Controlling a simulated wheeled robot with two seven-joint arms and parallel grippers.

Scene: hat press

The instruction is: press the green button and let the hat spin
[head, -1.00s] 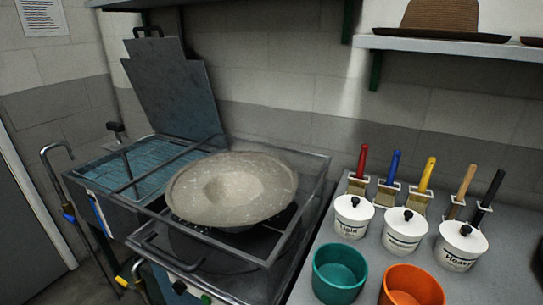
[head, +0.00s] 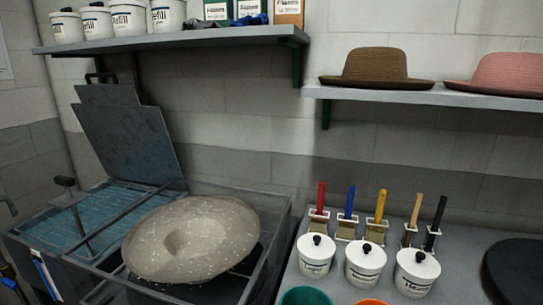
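The speckled grey-beige hat (head: 190,240) sits brim-wide on the dark-framed machine (head: 272,232) at the lower left, with a dented crown in its middle. The brim looks tilted, lower toward the front left. The machine's front face is cut off by the bottom edge, so the green button is not in view.
A blue-topped tank (head: 100,215) with a raised dark lid (head: 125,135) stands left of the hat. The counter at right holds white lidded pots (head: 365,265) and colored-handled brushes (head: 348,215). Shelves above hold a brown hat (head: 375,68), a pink hat (head: 498,72) and refill tubs (head: 128,18).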

